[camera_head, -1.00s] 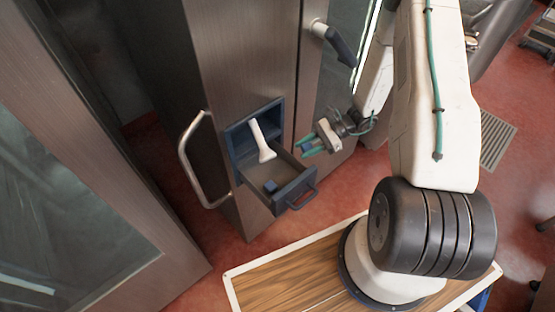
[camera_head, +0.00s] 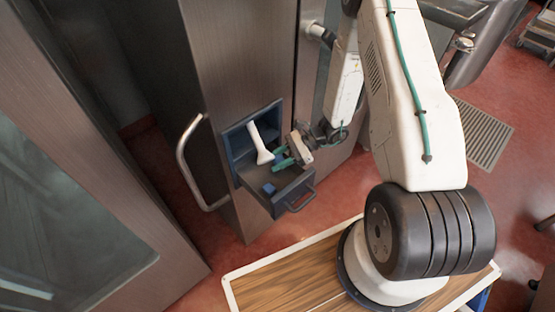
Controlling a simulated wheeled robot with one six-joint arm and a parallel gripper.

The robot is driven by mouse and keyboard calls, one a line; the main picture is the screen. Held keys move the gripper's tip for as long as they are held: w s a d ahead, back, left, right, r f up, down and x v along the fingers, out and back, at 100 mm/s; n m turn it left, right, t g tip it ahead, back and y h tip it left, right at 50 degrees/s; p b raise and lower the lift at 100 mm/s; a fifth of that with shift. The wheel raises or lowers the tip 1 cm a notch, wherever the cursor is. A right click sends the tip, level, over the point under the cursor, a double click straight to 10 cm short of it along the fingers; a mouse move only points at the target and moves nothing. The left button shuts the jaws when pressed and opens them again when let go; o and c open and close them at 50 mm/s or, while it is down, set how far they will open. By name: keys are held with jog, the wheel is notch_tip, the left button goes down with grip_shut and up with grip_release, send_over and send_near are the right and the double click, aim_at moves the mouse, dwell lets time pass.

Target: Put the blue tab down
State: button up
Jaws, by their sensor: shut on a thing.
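My gripper (camera_head: 281,158), with teal fingers, is over the inner right part of the open drawer. It is shut on the blue tab (camera_head: 283,156), a small dark blue piece that shows only partly between the fingers. The open drawer (camera_head: 293,192) is grey inside with a dark blue front and a handle, and juts from a blue-lined recess in the steel cabinet. A white scoop-like tool (camera_head: 258,140) leans at the recess, close to the left of my fingers. A small blue block (camera_head: 268,188) lies on the drawer floor, below my gripper.
The steel cabinet (camera_head: 240,60) rises behind the drawer. Bare drawer floor shows around the blue block. Red floor lies below.

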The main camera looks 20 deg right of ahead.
jog(key=shift+f, duration=0.6)
jog(key=o, duration=1)
jog(key=shift+r, duration=0.1)
